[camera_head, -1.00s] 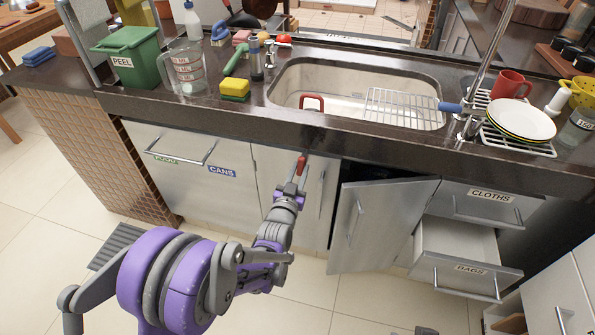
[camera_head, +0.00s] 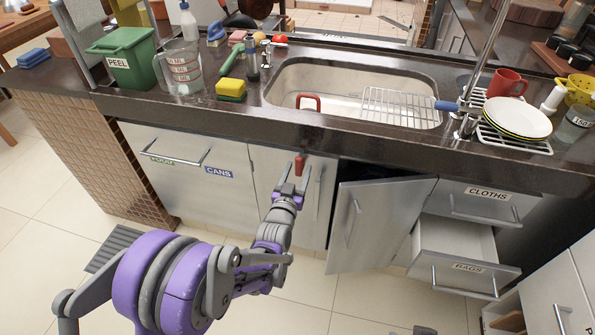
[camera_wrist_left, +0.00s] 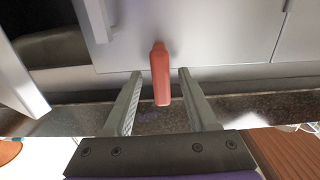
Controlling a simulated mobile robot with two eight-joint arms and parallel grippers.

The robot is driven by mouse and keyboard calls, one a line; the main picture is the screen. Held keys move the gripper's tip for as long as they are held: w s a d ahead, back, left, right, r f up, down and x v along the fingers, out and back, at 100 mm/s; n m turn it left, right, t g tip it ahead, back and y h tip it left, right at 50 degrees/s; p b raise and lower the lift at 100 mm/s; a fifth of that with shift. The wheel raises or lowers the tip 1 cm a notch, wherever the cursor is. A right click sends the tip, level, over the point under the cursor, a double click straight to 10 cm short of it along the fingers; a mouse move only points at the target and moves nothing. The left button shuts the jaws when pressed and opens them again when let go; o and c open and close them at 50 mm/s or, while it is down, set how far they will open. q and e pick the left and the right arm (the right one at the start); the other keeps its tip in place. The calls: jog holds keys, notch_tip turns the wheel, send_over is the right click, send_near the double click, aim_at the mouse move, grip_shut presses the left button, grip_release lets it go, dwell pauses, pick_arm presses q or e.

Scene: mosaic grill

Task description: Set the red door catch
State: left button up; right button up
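The red door catch (camera_head: 300,164) sticks out near the top of the shut cabinet door under the sink's left end. It also shows in the left wrist view (camera_wrist_left: 160,75), its tip between the two fingers. My left gripper (camera_head: 290,189) is open, just in front of and slightly below the catch in the head view. In the left wrist view my left gripper (camera_wrist_left: 156,75) has a finger on each side with clear gaps to the catch.
A cabinet door (camera_head: 372,224) stands ajar to the right, and the BAGS drawer (camera_head: 465,268) is pulled out. The counter edge (camera_head: 220,118) overhangs the cabinet fronts. A red-handled thing (camera_head: 309,98) sits at the sink's front rim. The floor left of my arm is mostly clear.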

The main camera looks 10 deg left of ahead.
pick_arm(q)
jog(key=s, duration=1)
jog(key=shift+s+a, duration=0.2)
jog(key=shift+s, duration=0.2)
